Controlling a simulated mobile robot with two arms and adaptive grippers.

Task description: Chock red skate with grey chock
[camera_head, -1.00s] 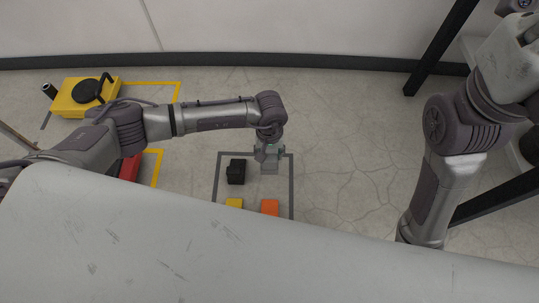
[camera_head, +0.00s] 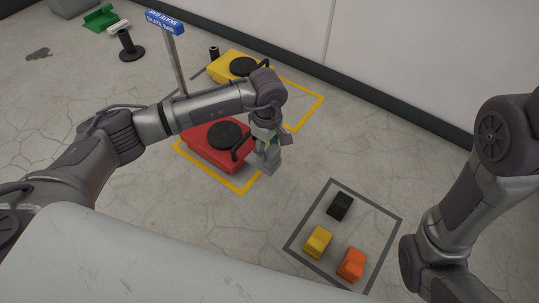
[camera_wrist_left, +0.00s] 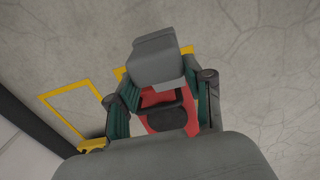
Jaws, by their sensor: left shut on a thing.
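The red skate (camera_head: 214,157), with a black round pad on top and a black handle, sits on the floor in a yellow outline, left of centre in the head view. My left gripper (camera_head: 266,146) is shut on the grey chock (camera_head: 264,161) and holds it beside the skate's right end, seemingly above the floor. In the left wrist view the grey chock (camera_wrist_left: 157,60) is between the fingers, with part of the red skate (camera_wrist_left: 158,97) behind it. My right gripper is out of view; only my right arm shows.
A dark-outlined square holds a black block (camera_head: 340,206), a yellow block (camera_head: 318,242) and an orange block (camera_head: 351,265). A yellow skate (camera_head: 225,65) stands behind the red one. A blue sign (camera_head: 165,21) stands on a post. Floor between the square and red skate is clear.

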